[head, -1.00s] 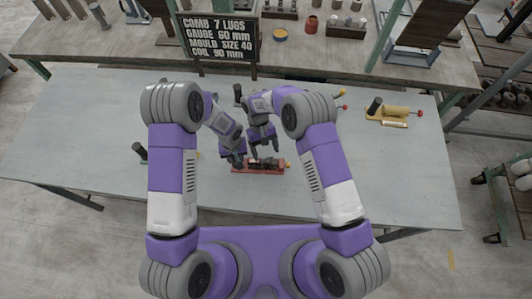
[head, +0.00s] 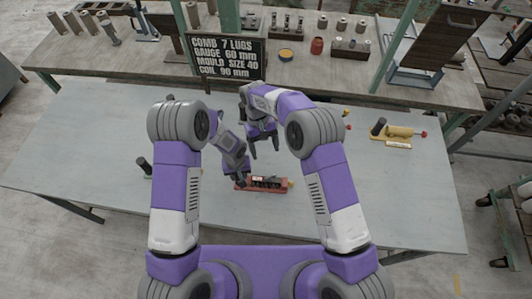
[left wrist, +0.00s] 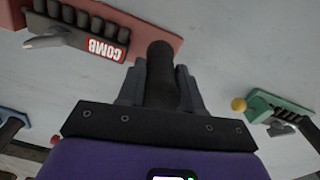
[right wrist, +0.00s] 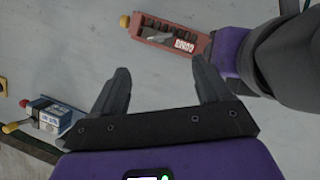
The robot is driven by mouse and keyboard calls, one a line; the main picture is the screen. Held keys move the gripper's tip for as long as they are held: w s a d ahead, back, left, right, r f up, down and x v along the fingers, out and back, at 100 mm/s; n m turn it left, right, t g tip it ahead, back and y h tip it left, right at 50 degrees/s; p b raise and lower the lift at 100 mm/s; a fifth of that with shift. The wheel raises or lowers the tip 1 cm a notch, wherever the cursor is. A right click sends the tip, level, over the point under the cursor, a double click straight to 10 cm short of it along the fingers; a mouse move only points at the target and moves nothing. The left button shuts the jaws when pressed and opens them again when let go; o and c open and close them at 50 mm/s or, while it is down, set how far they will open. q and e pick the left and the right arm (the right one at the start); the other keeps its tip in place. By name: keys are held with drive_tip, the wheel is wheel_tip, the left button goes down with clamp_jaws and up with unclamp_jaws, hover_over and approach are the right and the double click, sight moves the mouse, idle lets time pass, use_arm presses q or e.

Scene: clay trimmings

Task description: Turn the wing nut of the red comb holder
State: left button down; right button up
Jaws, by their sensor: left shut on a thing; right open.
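The red comb holder (head: 276,187) lies on the grey table, with a row of dark lugs and a yellow knob at its right end. My left gripper (head: 241,183) is at its left end; in the left wrist view it is shut on a dark upright handle (left wrist: 161,68) beside the red base (left wrist: 150,22). A grey pointed piece, apparently the wing nut (left wrist: 45,42), lies against the lugs. It also shows in the right wrist view (right wrist: 152,35). My right gripper (head: 264,150) is open and empty, behind and apart from the holder; its spread fingers show in its wrist view (right wrist: 163,85).
A yellow holder (head: 398,132) with a dark post stands at the table's right. A green holder (left wrist: 270,108) shows in the left wrist view, a blue one (right wrist: 50,115) in the right. A black sign (head: 226,57) stands at the back. The table's front is clear.

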drive_tip(key=t, duration=0.1)
drive_tip(key=r+t+y, duration=0.1)
drive_tip(key=t+y, duration=0.1)
drive_tip(key=t, duration=0.1)
hover_over(271, 177)
wheel_tip(271, 177, down, 12)
drive_tip(key=shift+w+r, duration=0.1)
idle(0.5)
drive_tip(key=shift+c, duration=0.2)
drive_tip(key=c, duration=1)
drive_tip(key=shift+n, duration=0.8)
drive_tip(key=o, duration=1)
